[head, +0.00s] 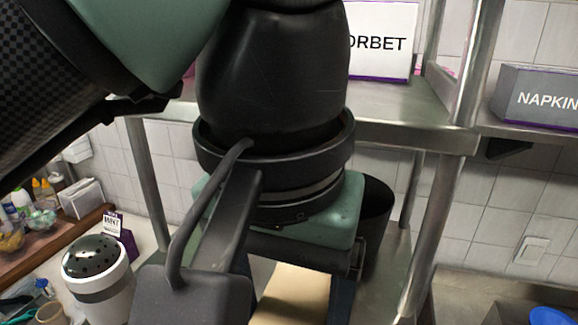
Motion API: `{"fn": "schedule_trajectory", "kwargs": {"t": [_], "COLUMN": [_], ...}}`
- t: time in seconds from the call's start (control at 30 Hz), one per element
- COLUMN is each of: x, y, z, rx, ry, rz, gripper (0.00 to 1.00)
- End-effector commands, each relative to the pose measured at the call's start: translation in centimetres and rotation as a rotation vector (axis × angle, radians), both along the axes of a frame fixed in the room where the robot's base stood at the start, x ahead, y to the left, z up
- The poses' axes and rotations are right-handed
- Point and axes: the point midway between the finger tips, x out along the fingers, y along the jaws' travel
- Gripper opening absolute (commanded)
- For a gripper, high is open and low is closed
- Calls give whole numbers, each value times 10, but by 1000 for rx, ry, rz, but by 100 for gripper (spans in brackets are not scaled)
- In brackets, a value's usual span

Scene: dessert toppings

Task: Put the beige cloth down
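My gripper (297,296) points down at the bottom middle of the head view, below the green and black wrist. Its two dark fingers stand well apart, and their tips are cut off by the lower picture edge. The beige cloth (296,292) shows between the fingers and fills the gap from one to the other. It looks like a flat, folded block. Its lower part is out of the picture, so I cannot see what is under it.
A metal rack shelf (400,113) stands behind my arm, with a sorbet box (382,42) on it. A napkin box (540,97) is on the shelf at right. A white canister (97,278) with a black perforated lid stands at lower left. A blue item (552,316) is at lower right.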

Motion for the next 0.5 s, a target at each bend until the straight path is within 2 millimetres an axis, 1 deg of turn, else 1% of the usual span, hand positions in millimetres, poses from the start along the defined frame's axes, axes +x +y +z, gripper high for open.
{"fn": "schedule_trajectory", "kwargs": {"t": [0.17,0.33,0.4,0.5], "x": [0,0,0,0], "y": [0,0,0,0], "z": [-20,-50,-55,-53], "rx": [-2,-1,-1,0], "ry": [2,1,0,0], "rz": [1,1,0,0], "gripper": [32,32,32,32]}}
